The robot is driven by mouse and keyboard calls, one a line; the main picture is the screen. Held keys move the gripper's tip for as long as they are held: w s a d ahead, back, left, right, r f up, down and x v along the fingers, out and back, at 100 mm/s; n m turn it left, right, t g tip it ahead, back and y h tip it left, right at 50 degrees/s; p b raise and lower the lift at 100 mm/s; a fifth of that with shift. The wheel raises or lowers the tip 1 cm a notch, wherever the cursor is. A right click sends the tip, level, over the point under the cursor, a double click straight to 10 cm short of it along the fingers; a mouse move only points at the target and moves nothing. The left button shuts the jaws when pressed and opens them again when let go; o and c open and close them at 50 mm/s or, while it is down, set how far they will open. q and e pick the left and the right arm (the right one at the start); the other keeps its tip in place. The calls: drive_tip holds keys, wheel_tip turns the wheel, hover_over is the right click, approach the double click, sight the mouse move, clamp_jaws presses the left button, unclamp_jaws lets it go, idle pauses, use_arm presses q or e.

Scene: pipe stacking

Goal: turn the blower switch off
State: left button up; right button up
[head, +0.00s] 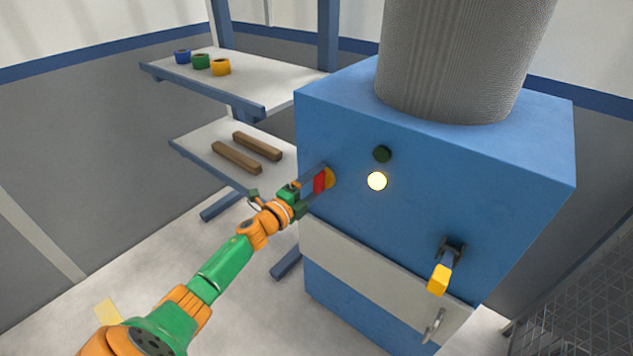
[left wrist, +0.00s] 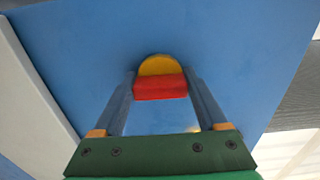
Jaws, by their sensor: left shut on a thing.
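In the left wrist view the red handle (left wrist: 160,88) sits in front of the yellow base (left wrist: 160,65), between my two fingers. My left gripper (head: 317,184) reaches in from the lower left and is shut on the red handle. The blue cabinet (head: 440,170) carries a lit pale yellow lamp (head: 377,181) and a dark green lamp (head: 382,154) right of the switch. My right gripper is not in view.
A yellow-handled lever (head: 440,279) and a metal handle (head: 433,325) are lower right on the cabinet. A wide grey ribbed duct (head: 455,60) stands on top. Shelves at left hold blue, green and yellow rings (head: 221,67) and two brown bars (head: 257,145).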

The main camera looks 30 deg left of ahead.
use_arm(q)
drive_tip(key=o, duration=1.3)
drive_tip(key=shift+s, duration=0.1)
drive_tip(key=s+p, duration=0.1)
drive_tip(key=s, duration=0.6)
drive_tip(key=shift+a, duration=0.25)
